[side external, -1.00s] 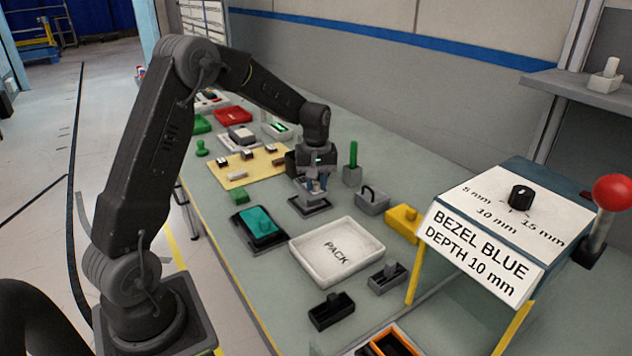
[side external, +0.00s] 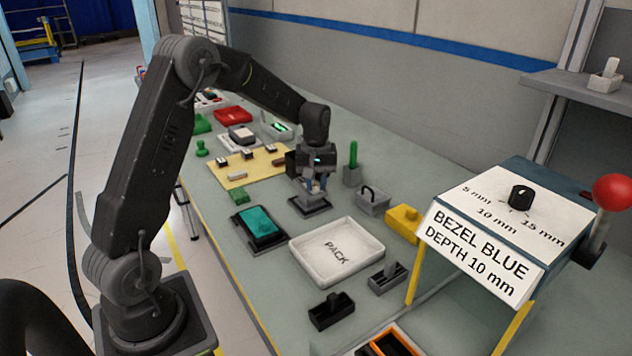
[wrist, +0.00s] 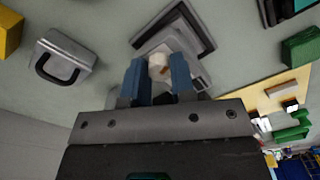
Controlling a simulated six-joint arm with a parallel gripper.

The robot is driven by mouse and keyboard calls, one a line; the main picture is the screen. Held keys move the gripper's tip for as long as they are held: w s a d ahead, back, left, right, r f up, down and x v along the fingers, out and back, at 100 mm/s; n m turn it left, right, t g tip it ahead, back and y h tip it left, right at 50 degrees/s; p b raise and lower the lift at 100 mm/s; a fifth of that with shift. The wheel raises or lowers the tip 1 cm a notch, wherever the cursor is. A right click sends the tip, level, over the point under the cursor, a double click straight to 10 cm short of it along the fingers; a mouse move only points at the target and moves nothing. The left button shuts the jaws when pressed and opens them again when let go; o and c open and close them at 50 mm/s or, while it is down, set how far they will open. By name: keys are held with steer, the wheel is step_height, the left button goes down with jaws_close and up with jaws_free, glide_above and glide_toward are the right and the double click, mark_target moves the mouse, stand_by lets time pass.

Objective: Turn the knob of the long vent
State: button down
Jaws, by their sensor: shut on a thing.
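My gripper (side external: 318,190) points down over a grey block on a dark square base (side external: 311,207), left of the green post. In the wrist view its blue fingertips (wrist: 159,72) are shut on a pale rounded knob (wrist: 158,62) on the grey block (wrist: 188,68). The dark square base (wrist: 205,36) lies around and under that block. The fingers and hand hide part of the block, so I cannot tell how far the knob is turned or the vent's full shape.
A green post (side external: 353,156) in a grey holder and a grey handled block (side external: 373,201) stand close on the right. The white PACK tray (side external: 337,252) and teal block (side external: 259,226) are nearer. A sign box (side external: 478,245) reads "BEZEL BLUE DEPTH 10 mm".

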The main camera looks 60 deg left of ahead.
mark_target(316, 184)
steer(key=shift+m, duration=0.4)
stand_by(1.3)
steer(key=c, duration=0.9)
jaws_free()
steer(key=shift+c, duration=0.2)
steer(key=shift+r, duration=0.1)
step_height(316, 184, up, 14)
steer(key=shift+f, duration=0.2)
